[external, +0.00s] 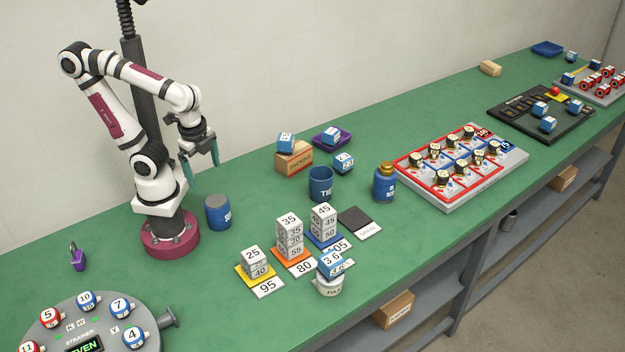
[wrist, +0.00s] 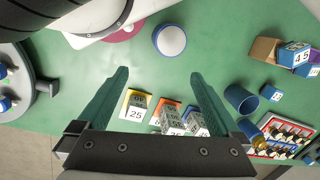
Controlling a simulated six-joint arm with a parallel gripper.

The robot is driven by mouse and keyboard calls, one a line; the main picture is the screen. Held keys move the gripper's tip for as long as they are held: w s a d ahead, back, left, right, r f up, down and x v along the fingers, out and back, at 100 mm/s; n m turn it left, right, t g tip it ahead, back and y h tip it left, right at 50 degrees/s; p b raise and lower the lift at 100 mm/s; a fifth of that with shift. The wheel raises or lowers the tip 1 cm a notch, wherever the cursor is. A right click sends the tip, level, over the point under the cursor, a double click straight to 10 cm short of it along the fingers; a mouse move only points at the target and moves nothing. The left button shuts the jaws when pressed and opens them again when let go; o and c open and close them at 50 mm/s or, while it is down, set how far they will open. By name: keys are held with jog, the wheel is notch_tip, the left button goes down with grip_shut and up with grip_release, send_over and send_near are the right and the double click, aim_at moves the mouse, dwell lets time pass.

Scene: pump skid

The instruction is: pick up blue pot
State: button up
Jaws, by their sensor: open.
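Several blue vessels could be the blue pot; I cannot tell which one is named so. A blue pot with a grey lid (external: 217,214) stands upright near my base; its round top (wrist: 170,39) shows in the wrist view, beyond the fingertips. An open blue cup marked "TIES" (external: 320,186) stands mid-table and shows at right in the wrist view (wrist: 238,99). A blue jar with a gold cap (external: 384,185) stands right of it. My gripper (external: 201,162) is open and empty, raised above the table; its teal fingers (wrist: 160,75) are wide apart.
Stacks of numbered cubes (external: 290,238) stand on coloured cards in front. A white pot with cubes on it (external: 328,285) is near the front edge. A brown box (external: 294,160) and purple tray (external: 327,138) are behind; a round strainer panel (external: 85,325) is at front left.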

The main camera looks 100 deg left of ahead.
aim_at(331, 192)
notch_tip(331, 192, up, 5)
jog(key=w+a+r+n+t+y, duration=0.2)
jog(key=w+a+t, duration=0.4)
jog(key=w+a, duration=0.7)
jog(key=w+a+r+n+t+y, duration=0.1)
jog(key=w+a+r+n+t, duration=0.15)
jog(key=w+a+t, duration=0.7)
jog(key=f+h, duration=0.2)
jog(key=f, duration=0.7)
jog(key=s+f+m+g+h, duration=0.1)
jog(key=f+h, duration=0.2)
jog(key=f, duration=0.6)
jog(key=a+f+g+h, duration=0.1)
jog(key=f+h, duration=0.1)
jog(key=f, duration=0.7)
jog(key=shift+s+a+m+h, duration=0.1)
jog(key=shift+s+m+h, duration=0.15)
jog(key=shift+h, duration=0.15)
jog(key=x, duration=0.7)
jog(key=shift+w+f, duration=0.2)
jog(key=shift+f, duration=0.05)
jog(key=c, duration=1.4)
